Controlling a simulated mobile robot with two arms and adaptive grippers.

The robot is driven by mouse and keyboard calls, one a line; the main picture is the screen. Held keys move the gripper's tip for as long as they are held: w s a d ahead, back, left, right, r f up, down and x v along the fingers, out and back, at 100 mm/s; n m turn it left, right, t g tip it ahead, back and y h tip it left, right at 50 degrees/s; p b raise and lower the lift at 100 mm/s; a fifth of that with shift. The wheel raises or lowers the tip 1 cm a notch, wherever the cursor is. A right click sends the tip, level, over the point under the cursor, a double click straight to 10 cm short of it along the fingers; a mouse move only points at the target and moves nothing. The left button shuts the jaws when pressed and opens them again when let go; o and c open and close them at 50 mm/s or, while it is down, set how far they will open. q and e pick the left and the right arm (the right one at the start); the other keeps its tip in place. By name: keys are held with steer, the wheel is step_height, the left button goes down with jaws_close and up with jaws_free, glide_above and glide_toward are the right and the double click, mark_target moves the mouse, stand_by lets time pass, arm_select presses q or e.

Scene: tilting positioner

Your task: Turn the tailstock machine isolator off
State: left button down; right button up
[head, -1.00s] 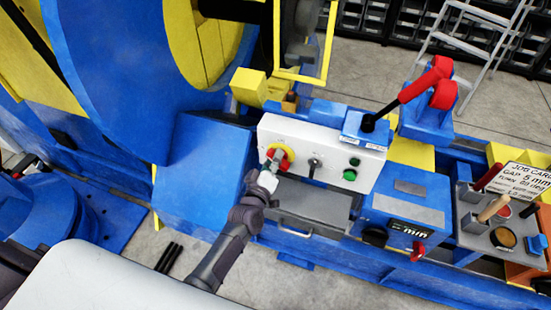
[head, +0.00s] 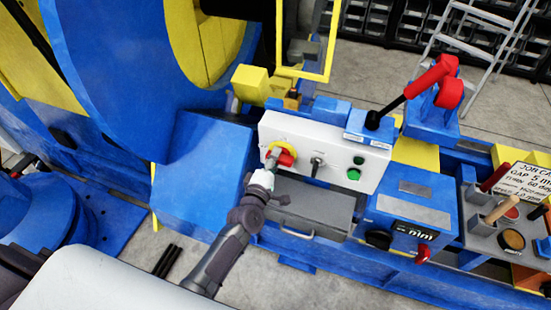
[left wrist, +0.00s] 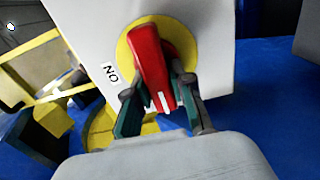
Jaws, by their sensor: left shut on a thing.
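The isolator is a red handle (head: 285,158) on a round yellow plate (head: 293,148), at the left end of a white control panel (head: 333,145). In the left wrist view the red handle (left wrist: 150,58) stands nearly upright, leaning a little, with a white mark at its near end. An "ON" label (left wrist: 111,73) is on the panel left of the plate. My left gripper (head: 269,163) is shut on the handle; its fingers (left wrist: 160,101) lie on both sides of the near end. My right gripper is not in view.
A black selector switch (head: 317,162) and green buttons (head: 353,173) sit right of the isolator. A grey drawer (head: 312,205) is below the panel. A red-handled lever (head: 420,85) rises at the panel's right end. A large blue disc (head: 125,70) stands at left.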

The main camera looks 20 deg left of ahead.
arm_select(q)
steer(key=shift+f, duration=0.1)
stand_by(0.4)
steer(key=c, duration=1)
jaws_free()
steer(key=s, duration=1.2)
steer(key=shift+a, duration=0.25)
